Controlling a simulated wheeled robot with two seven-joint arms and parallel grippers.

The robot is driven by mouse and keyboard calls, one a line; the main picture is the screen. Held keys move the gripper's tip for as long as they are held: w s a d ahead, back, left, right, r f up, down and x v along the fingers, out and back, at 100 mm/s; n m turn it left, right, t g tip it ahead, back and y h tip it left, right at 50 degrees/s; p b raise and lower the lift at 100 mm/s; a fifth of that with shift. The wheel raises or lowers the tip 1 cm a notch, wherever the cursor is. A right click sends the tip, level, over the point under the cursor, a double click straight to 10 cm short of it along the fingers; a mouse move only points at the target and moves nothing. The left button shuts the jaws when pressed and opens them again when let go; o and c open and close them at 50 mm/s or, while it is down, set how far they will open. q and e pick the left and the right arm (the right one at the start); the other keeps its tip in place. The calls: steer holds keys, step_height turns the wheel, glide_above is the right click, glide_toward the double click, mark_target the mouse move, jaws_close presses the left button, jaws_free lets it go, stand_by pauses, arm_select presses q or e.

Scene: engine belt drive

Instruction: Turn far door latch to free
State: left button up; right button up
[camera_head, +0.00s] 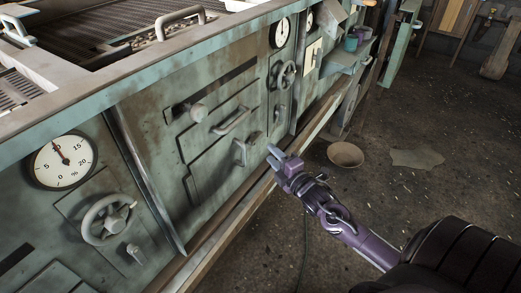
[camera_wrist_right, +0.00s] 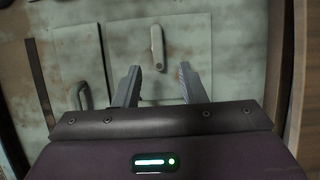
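The far door latch (camera_head: 240,153) is a small worn grey lever on the green cabinet front, low on the far door below its bar handle (camera_head: 232,122). In the right wrist view the latch (camera_wrist_right: 157,47) is ahead of the fingers, roughly in line with the gap between them. My right gripper (camera_head: 274,153) is to the right of the latch in the head view. In the wrist view its two fingers (camera_wrist_right: 160,82) are spread, with nothing between them, and appear apart from the latch. My left gripper is not in view.
A handwheel (camera_head: 108,219) and dial (camera_head: 62,161) are on the near panel. Another handwheel (camera_head: 286,74) is farther along. A ledge (camera_head: 225,228) runs along the cabinet's foot. A bowl (camera_head: 345,154) lies on the floor. The floor at right is mostly open.

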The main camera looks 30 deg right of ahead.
mark_target(258, 140)
steer(key=w, duration=0.7)
steer(key=shift+w+r, duration=0.15)
steer(key=shift+c, duration=0.5)
jaws_close()
